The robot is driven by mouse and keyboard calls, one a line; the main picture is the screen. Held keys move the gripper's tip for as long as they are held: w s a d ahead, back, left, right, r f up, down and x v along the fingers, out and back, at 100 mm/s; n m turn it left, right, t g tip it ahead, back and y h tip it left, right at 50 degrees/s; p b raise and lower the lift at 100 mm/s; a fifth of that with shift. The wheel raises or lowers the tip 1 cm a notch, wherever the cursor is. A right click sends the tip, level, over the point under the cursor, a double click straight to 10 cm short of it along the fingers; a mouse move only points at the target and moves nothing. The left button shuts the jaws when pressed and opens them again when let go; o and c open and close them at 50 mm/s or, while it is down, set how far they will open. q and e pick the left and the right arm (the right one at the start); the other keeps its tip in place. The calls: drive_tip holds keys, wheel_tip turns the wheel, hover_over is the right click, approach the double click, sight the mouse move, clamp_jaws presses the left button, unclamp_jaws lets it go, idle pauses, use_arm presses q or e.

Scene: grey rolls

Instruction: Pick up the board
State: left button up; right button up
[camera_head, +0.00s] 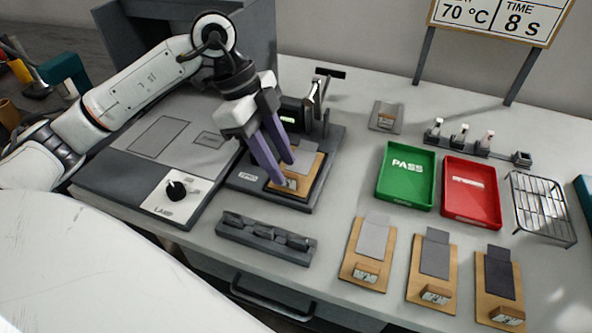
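A wooden board (313,172) with a grey swatch (298,157) and a small wooden label block (291,184) at its near end lies on the dark test fixture (323,182). My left gripper (286,173) points down over this board, its purple fingertips at the near end by the block. A gap shows between the fingers, and they look open. Contact with the block is hidden. Three similar boards lie in front at the right: one with a light grey swatch (373,237), one mid grey (435,255), one dark (499,275). My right gripper is not in view.
A green PASS tray (405,200) and a red tray (471,217) lie at the right, with a wire rack (541,208) beyond. A dark holder (266,238) sits at the front edge. A lamp unit (175,194) is left of the fixture. A sign (500,20) stands behind.

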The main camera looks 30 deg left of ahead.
use_arm(q)
drive_tip(key=shift+x, duration=1.35)
clamp_jaws()
drive_tip(key=shift+r, duration=0.1)
